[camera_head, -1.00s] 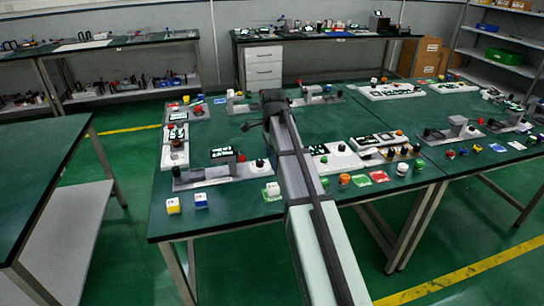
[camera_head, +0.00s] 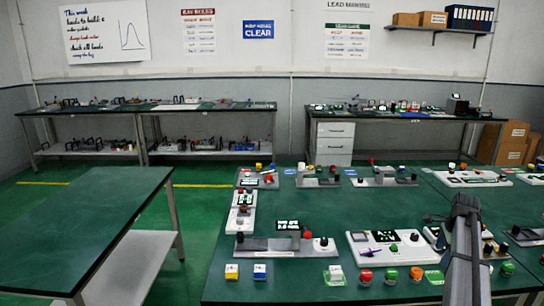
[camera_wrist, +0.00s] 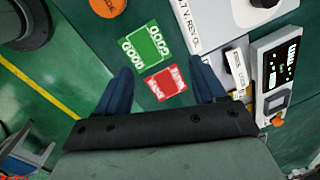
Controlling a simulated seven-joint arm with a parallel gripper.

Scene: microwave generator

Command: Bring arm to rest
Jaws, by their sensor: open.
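My arm reaches in from the bottom right of the head view, with its dark end (camera_head: 465,205) over the green-topped worktable (camera_head: 310,205). In the wrist view my gripper (camera_wrist: 163,82) has its two dark blue fingers wide apart, with nothing held between them. A green card (camera_wrist: 146,46) and a red card (camera_wrist: 165,83) lie flat on the table below, seen between and just beyond the fingers. The fingertips are hard to make out in the head view.
A white device (camera_head: 386,247) stands left of my arm, with red and green buttons (camera_head: 391,275) in front. A grey unit (camera_head: 285,243) stands further left. A separate bare green table (camera_head: 90,220) is at left. In the wrist view a display panel (camera_wrist: 283,70) lies close right of the fingers.

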